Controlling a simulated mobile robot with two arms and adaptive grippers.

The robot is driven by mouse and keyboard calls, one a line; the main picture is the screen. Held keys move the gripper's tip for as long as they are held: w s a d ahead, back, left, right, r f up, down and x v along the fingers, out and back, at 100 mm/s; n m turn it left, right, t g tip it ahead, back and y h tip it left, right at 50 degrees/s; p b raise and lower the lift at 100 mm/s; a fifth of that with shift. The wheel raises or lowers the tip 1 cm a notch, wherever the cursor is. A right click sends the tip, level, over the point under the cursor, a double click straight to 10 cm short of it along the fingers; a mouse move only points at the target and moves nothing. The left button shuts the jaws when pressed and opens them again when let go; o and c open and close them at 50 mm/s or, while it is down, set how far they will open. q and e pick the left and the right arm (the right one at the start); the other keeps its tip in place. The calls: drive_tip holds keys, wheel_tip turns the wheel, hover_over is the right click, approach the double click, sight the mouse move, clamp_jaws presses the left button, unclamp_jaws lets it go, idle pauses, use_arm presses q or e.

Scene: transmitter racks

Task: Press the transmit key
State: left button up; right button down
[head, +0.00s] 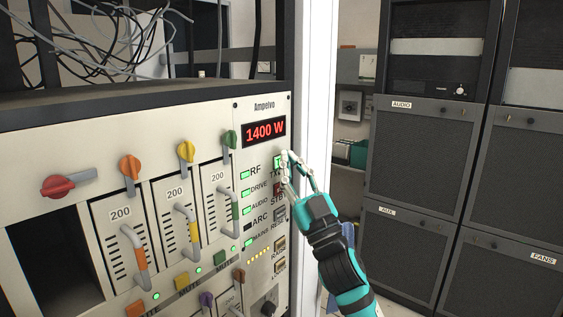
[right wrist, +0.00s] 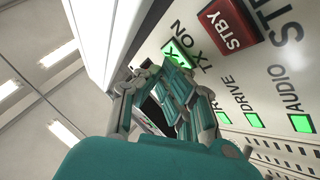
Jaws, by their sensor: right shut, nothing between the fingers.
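The transmit key, a green lit key marked TX (head: 278,162), is on the right side of the Ampelvo panel (head: 262,112). In the right wrist view the green key (right wrist: 174,51) sits beside the words TX ON. My right gripper (head: 288,158) is shut and empty, with its fingertips at the key and partly covering it in the head view. I cannot tell whether the fingertips touch it. The red display (head: 264,132) reads 1400 W. My left gripper is not in view.
The red STBY key (head: 278,189) is just below, with RESET (head: 279,213) and RAISE (head: 280,243) keys under it. Green lamps line the panel. Modules with handles (head: 187,222) and coloured knobs stand to the left. Dark cabinets (head: 425,155) stand at the right.

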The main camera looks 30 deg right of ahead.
drive_tip(key=shift+s+d, duration=0.1)
drive_tip(key=shift+s, duration=0.05)
drive_tip(key=shift+s+d, duration=0.2)
drive_tip(key=shift+s, duration=0.35)
drive_tip(key=shift+f, duration=0.1)
drive_tip(key=s, duration=0.1)
drive_tip(key=s+d, duration=0.1)
drive_tip(key=s, duration=0.1)
drive_tip(key=s+d, duration=0.1)
drive_tip(key=shift+s, duration=0.3)
idle(0.7)
